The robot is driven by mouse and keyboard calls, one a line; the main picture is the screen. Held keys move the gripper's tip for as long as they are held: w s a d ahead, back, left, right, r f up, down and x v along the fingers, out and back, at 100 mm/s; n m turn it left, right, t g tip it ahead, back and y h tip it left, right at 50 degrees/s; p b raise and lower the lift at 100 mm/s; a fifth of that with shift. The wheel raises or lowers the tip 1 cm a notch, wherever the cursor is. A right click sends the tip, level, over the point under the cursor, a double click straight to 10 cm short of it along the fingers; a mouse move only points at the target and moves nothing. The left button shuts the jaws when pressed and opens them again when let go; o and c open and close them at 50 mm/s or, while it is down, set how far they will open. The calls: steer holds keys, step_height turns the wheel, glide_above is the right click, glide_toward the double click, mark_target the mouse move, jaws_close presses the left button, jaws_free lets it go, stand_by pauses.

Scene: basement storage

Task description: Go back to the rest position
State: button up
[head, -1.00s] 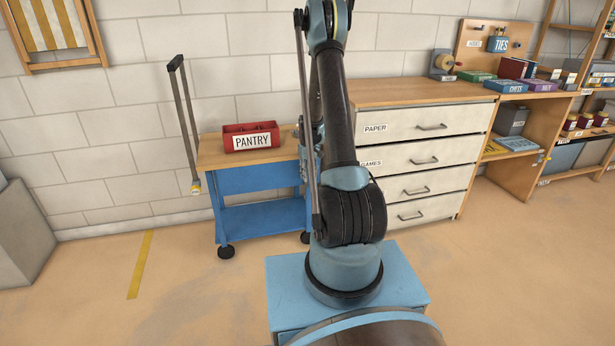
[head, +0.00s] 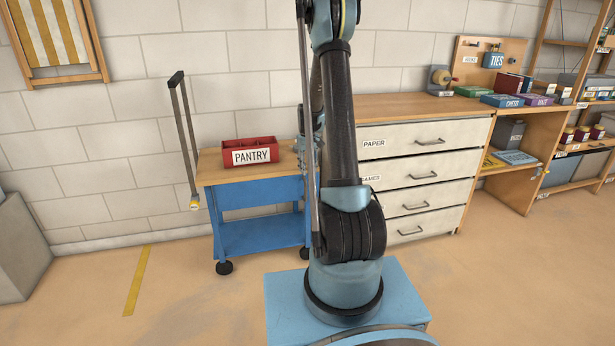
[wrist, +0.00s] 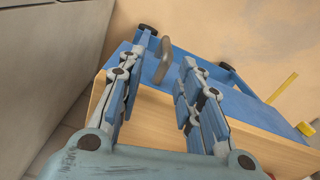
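My arm rises in the middle of the head view. My gripper is mostly hidden behind it there, with only bits of grey linkage showing at its left edge. In the wrist view my gripper (wrist: 167,65) has its two blue-padded fingers spread apart. Nothing is held between them. It points down past the wooden top of the blue cart (wrist: 265,133), towards the cart's blue front, where a grey handle (wrist: 163,60) shows. The cart also shows in the head view (head: 250,200), left of my arm.
A red PANTRY crate (head: 250,152) stands on the cart. A grey-handled pole (head: 185,140) is left of it. A drawer cabinet (head: 425,170) and shelves (head: 520,165) with boxes stand to the right. A grey block (head: 18,245) is at far left. Floor with a yellow stripe (head: 137,280) is clear.

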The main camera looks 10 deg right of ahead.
steer(key=shift+r, duration=0.3)
steer(key=s+a+r+m+t, duration=0.1)
steer(key=s+r, duration=0.7)
steer(key=s, duration=0.3)
steer(key=s+a+r, duration=0.1)
steer(key=s+r, duration=0.7)
steer(key=s, duration=0.2)
steer(key=s+f+m, duration=0.1)
steer(key=s+f, duration=0.1)
steer(key=s, duration=1)
steer(key=s+f+m+t, duration=0.1)
steer(key=s+f, duration=0.2)
steer(key=s, duration=0.9)
steer(key=shift+s+a+f, duration=0.2)
steer(key=shift+s+f, duration=0.15)
steer(key=shift+w, duration=0.1)
